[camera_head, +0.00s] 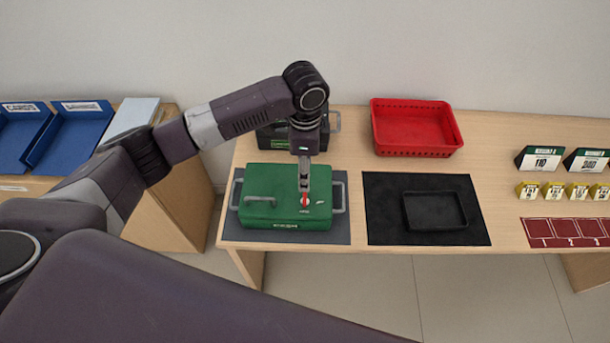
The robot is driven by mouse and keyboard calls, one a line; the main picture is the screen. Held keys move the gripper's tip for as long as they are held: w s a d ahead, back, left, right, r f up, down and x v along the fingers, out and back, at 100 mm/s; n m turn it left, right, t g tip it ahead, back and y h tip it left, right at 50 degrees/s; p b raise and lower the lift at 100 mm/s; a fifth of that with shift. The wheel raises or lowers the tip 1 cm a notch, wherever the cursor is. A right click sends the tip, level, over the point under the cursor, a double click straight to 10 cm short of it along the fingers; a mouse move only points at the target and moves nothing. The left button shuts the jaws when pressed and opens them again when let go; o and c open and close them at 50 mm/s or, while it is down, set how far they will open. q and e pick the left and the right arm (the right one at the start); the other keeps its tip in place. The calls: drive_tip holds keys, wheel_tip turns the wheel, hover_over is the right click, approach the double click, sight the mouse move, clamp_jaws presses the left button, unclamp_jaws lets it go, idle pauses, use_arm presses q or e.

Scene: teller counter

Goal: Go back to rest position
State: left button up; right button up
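My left arm reaches in from the left over the counter. Its gripper (304,188) points straight down over the right half of a closed green box (272,181). A small red part (305,203) shows at the fingertips, at the box lid. I cannot tell whether the fingers hold it, or whether they are open or shut. The green box has a handle on its lid and grey side handles, and sits on a dark grey mat (341,232). My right gripper is not in view.
A dark box (270,140) stands behind the green one, partly hidden by my arm. A red basket (414,128) is at the back. A black tray (434,211) lies on a black mat (385,205). Numbered signs (540,158) stand at right; blue trays (75,133) at left.

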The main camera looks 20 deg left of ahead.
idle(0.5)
use_arm(q)
drive_tip(key=s+d+f+n+t+h, duration=0.25)
drive_tip(key=s+d+f+n, duration=0.2)
drive_tip(key=s+d, duration=0.65)
drive_tip(key=s+a+f+n+y, duration=0.2)
drive_tip(key=s+a+n, duration=0.7)
drive_tip(key=s+a, duration=0.6)
drive_tip(key=s+a+f+b+x, duration=0.1)
drive_tip(key=s+b+x, duration=0.2)
drive_tip(key=x, duration=1.2)
drive_tip(key=s+a+f+b+x, duration=0.1)
drive_tip(key=s+b+x, duration=0.2)
drive_tip(key=x, duration=1.1)
drive_tip(key=s+a+f+b, duration=0.1)
drive_tip(key=s+f+b, duration=0.1)
drive_tip(key=s+f, duration=0.6)
drive_tip(key=s+a+f+g+b, duration=0.1)
drive_tip(key=s+a+f+b, duration=0.1)
drive_tip(key=s+f, duration=0.7)
wheel_tip(320, 180, down, 4)
drive_tip(key=shift+a+r+m, duration=0.1)
drive_tip(key=shift+a+m, duration=0.2)
drive_tip(key=shift+m, duration=0.15)
